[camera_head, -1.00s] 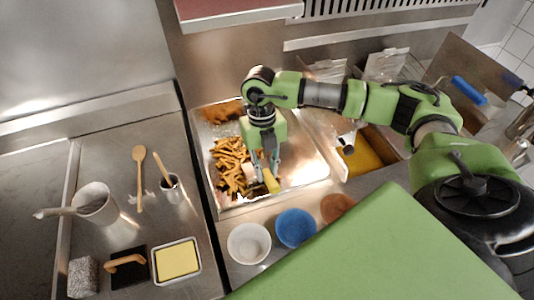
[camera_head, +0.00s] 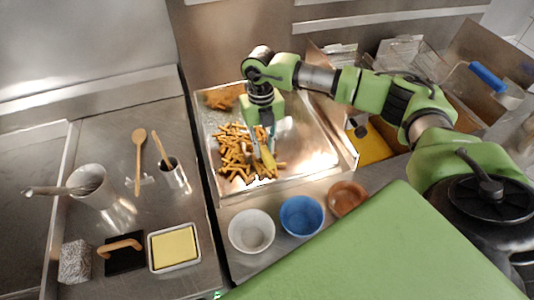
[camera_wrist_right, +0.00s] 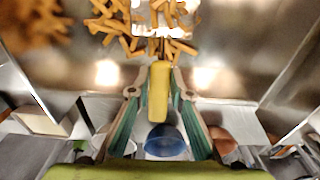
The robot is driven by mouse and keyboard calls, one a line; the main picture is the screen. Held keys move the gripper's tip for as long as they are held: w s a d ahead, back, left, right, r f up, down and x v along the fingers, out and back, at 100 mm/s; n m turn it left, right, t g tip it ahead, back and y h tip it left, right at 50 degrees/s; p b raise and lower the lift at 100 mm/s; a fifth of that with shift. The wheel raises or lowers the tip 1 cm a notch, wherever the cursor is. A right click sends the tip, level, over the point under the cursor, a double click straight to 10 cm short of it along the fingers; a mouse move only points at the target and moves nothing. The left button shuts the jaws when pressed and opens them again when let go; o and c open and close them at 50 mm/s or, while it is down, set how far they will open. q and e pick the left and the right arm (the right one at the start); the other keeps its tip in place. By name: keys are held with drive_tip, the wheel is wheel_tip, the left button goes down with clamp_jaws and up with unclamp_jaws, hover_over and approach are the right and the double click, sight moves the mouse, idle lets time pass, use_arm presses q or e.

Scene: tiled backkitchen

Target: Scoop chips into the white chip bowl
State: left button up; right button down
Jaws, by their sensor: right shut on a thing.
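My right gripper (camera_head: 262,143) is shut on the yellow handle (camera_head: 268,159) of a scoop, low over the metal chip tray (camera_head: 315,150). The handle also shows between the fingers in the right wrist view (camera_wrist_right: 159,88). The scoop's pale, shiny head (camera_wrist_right: 165,18) lies among the chips, partly hidden by them; how many chips it holds I cannot tell. Golden chips (camera_head: 232,150) are heaped in the tray's left half. The white chip bowl (camera_head: 251,231) stands in front of the tray and looks empty. My left gripper is out of view.
A blue bowl (camera_head: 301,216) and a brown bowl (camera_head: 347,198) stand right of the white bowl. On the left counter are a wooden spoon (camera_head: 138,160), metal cups (camera_head: 174,178), a yellow block in a tray (camera_head: 175,248) and a scraper (camera_head: 123,252). The tray's right half is mostly bare.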

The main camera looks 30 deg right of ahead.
drive_tip(key=w, duration=0.1)
drive_tip(key=w+b, duration=0.1)
drive_tip(key=w, duration=0.1)
drive_tip(key=shift+w+d+f+b, duration=0.15)
drive_tip(key=shift+d+f+b, duration=0.15)
drive_tip(key=shift+d, duration=0.1)
drive_tip(key=shift+r+t, duration=0.15)
drive_tip(key=shift+t, duration=0.55)
drive_tip(key=shift+s+t+b, duration=0.25)
drive_tip(key=shift+t+b, duration=0.05)
drive_tip(key=shift+h, duration=0.3)
drive_tip(key=r+p, duration=0.2)
drive_tip(key=r, duration=0.1)
drive_tip(key=s+r+p, duration=0.1)
drive_tip(key=r, duration=0.1)
drive_tip(key=shift+a+r, duration=0.15)
drive_tip(key=shift+a, duration=0.1)
drive_tip(key=shift+t, duration=0.4)
drive_tip(key=shift+s+a+r+p, duration=0.1)
drive_tip(key=shift+s+r+p, duration=0.2)
drive_tip(key=shift+r, duration=0.5)
drive_tip(key=shift+s+r+p, duration=0.2)
drive_tip(key=shift+r+p, duration=0.15)
drive_tip(key=shift+r, duration=0.4)
drive_tip(key=shift+s+a+r+p, duration=0.1)
drive_tip(key=shift+s+r+p, duration=0.2)
drive_tip(key=shift+r, duration=0.5)
drive_tip(key=shift+w, duration=0.1)
